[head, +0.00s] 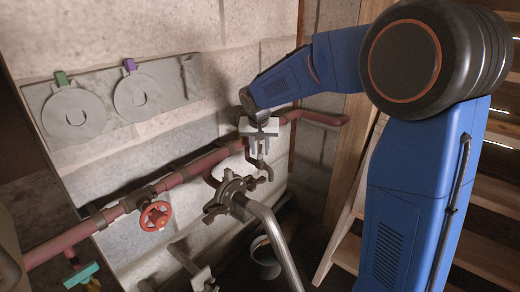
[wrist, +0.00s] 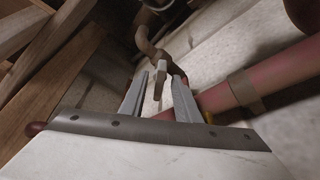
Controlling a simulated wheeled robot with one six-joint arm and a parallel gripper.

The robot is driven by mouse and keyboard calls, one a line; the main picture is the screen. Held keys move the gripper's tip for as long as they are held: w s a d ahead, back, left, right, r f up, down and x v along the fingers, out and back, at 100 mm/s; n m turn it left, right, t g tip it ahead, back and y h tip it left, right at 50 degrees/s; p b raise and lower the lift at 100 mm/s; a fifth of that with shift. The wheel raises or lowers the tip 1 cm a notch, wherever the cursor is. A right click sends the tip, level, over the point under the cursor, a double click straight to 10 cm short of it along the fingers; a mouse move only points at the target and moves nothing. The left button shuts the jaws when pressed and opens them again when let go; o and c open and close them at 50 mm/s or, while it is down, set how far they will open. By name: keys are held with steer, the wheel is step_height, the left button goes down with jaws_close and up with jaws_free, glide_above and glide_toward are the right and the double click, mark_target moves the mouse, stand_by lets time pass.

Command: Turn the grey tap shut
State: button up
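The grey tap (head: 262,170) hangs below the red pipe in the head view, right of the middle. In the wrist view its pale grey lever (wrist: 160,78) stands between my two fingers, with the darker curved tap body (wrist: 148,44) above it. My gripper (head: 260,150) comes down from above at the pipe and points at the tap. In the wrist view my gripper (wrist: 160,84) is open, with one finger on each side of the lever. Gaps show on both sides. The lower end of the lever is close to the fingers, and contact cannot be told.
A red pipe (head: 75,236) runs along the block wall, close beside my gripper. It carries a red handwheel (head: 155,215). A teal handle (head: 81,276) is at lower left. A clamp fitting (head: 226,196) with a thick grey pipe (head: 278,242) stands near the tap. A bucket (head: 265,262) is below.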

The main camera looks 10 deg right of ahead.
jaws_close()
steer(key=shift+m, duration=0.3)
steer(key=shift+a+m, duration=0.1)
steer(key=shift+m, duration=0.4)
steer(key=shift+h, duration=0.3)
jaws_free()
steer(key=shift+r, duration=0.1)
